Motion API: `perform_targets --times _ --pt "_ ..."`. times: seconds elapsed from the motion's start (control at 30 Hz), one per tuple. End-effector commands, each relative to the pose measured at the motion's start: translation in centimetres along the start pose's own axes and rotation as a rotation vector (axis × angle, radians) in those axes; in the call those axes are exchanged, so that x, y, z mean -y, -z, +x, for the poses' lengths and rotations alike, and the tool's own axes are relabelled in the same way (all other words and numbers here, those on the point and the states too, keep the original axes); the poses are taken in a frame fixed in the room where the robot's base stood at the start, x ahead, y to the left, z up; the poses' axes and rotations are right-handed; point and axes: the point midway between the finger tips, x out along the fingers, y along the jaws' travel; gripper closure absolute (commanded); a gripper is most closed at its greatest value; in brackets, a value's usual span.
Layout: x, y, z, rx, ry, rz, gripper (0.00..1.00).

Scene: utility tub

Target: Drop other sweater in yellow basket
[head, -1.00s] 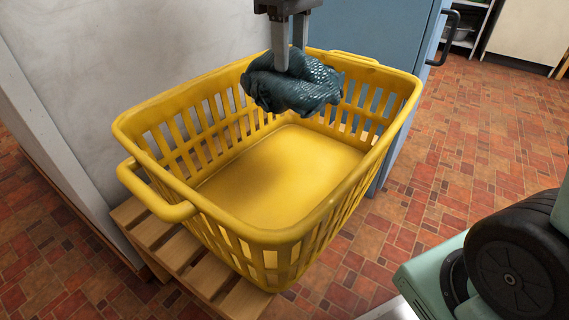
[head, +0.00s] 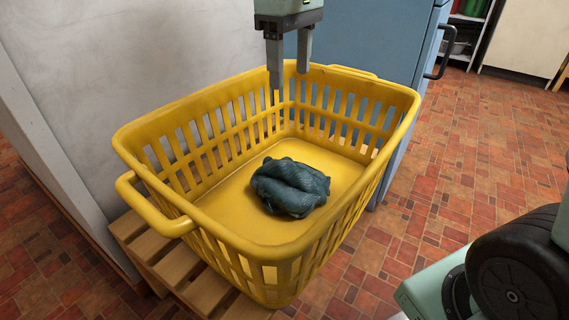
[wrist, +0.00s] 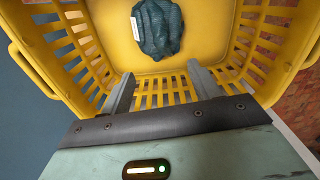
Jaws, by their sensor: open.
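A dark teal sweater (head: 289,187), bunched into a folded lump, lies on the floor of the yellow basket (head: 262,249). It also shows in the wrist view (wrist: 158,27), with a small white tag at its left side. My gripper (head: 289,68) is open and empty above the far part of the basket. Its fingertips are apart from the sweater, which lies below and nearer the camera. In the wrist view, my two fingers (wrist: 160,85) are spread with nothing between them. No other sweater is in view.
The basket stands on a slatted wooden stand (head: 176,262). A pale wall (head: 150,55) is behind it at left, and a blue cabinet (head: 365,40) with a dark handle (head: 443,45) is behind it at right. Open red tile floor (head: 470,150) lies to the right.

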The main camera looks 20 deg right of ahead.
Motion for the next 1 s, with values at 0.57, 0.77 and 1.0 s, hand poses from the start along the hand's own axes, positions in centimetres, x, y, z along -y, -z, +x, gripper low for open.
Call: perform_targets --times 0.57,0.77,1.0 --pt "0.0 0.0 -6.8 -0.001 0.000 0.000 0.38" --pt "0.0 0.0 -6.7 -0.001 0.000 0.000 0.38" --pt "0.0 0.0 -6.7 -0.001 -0.001 0.000 0.38"
